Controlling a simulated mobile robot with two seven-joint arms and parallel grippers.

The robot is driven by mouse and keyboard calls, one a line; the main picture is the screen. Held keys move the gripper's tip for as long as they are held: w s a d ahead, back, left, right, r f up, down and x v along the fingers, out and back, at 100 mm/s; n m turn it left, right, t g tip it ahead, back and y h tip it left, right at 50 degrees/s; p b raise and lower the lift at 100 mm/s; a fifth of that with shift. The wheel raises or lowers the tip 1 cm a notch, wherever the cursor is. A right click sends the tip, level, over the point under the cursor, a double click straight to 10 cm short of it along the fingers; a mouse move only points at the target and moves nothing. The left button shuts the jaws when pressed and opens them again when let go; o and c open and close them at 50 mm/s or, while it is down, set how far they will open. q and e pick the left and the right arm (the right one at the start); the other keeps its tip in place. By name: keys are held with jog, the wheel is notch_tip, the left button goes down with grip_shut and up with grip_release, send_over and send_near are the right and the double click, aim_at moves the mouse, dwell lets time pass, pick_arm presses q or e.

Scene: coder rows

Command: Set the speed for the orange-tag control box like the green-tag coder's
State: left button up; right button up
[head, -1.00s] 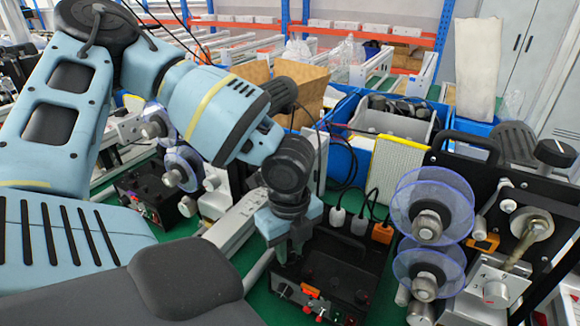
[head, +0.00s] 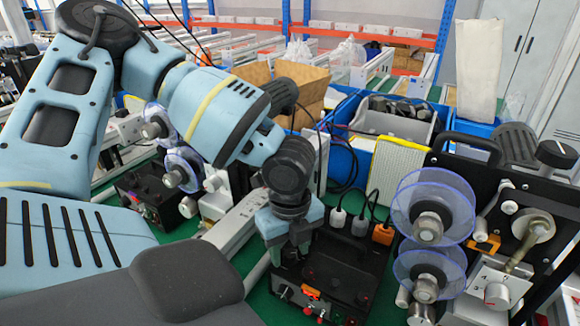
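The black control box (head: 340,275) with an orange tag (head: 311,293) sits on the green bench top at the lower middle. Knobs and red and white parts line its front edge. My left gripper (head: 290,252) points down over the box's left part, close to its top; its fingertips are dark and too small to tell open or shut. A coder (head: 500,195) with an orange tag (head: 484,243) and clear blue reels stands at right, with a numbered dial (head: 497,292) on its face. I see no green tag. My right gripper is not in view.
Another black control box (head: 150,190) and a coder with reels (head: 182,168) stand at left. Blue bins (head: 358,145) and a cardboard box (head: 300,88) stand behind.

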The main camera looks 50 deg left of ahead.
aim_at(290, 254)
pick_arm(q)
jog(key=shift+r+p, duration=0.4)
jog(key=shift+r, duration=3.5)
